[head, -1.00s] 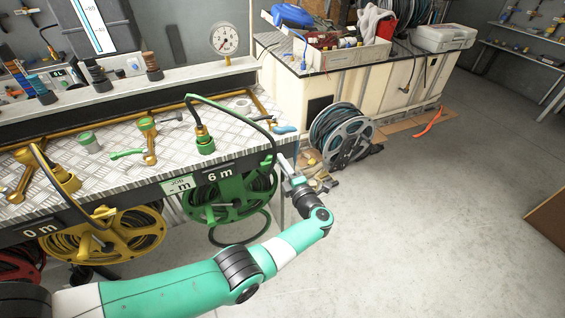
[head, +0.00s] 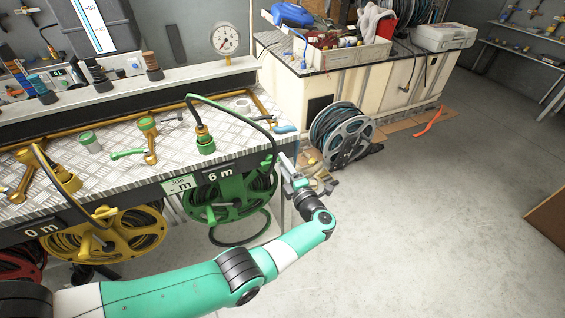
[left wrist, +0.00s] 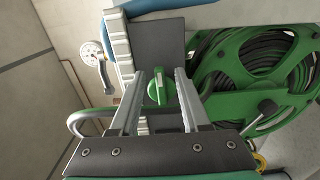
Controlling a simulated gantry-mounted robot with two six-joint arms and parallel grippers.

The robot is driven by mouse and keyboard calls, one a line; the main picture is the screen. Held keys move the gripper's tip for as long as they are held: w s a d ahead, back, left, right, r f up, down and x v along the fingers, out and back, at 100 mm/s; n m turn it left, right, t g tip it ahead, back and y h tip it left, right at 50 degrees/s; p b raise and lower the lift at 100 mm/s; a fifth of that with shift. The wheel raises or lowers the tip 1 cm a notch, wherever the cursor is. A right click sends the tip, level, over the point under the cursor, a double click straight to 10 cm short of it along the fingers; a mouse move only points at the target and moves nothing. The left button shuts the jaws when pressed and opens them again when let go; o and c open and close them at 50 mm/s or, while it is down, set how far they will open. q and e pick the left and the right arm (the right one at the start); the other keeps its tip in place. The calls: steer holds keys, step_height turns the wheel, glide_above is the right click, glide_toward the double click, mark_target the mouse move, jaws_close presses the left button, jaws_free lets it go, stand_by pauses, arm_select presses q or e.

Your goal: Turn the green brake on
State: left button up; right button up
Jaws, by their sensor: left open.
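The green brake, a small green knob with a pale stripe (left wrist: 159,88), shows in the left wrist view on a dark plate, beside the green hose reel (left wrist: 255,75). My left gripper (left wrist: 160,74) is open, with one finger on each side of the knob in that view. I see gaps between the knob and both fingers; the distance in depth is hard to tell. In the head view the left gripper (head: 291,172) is at the right end of the bench, right of the green reel (head: 230,198); the knob cannot be made out there. My right gripper is not in view.
A yellow reel (head: 105,236) hangs left of the green one under the bench (head: 110,160). A green hose fitting (head: 204,142) stands on the bench top with its hose curving over. A loose grey reel (head: 347,138) stands on the floor behind.

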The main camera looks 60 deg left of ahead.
arm_select(q)
steer(key=s+d+p, duration=0.1)
steer(key=d, duration=0.9)
steer(key=shift+d+p, duration=0.3)
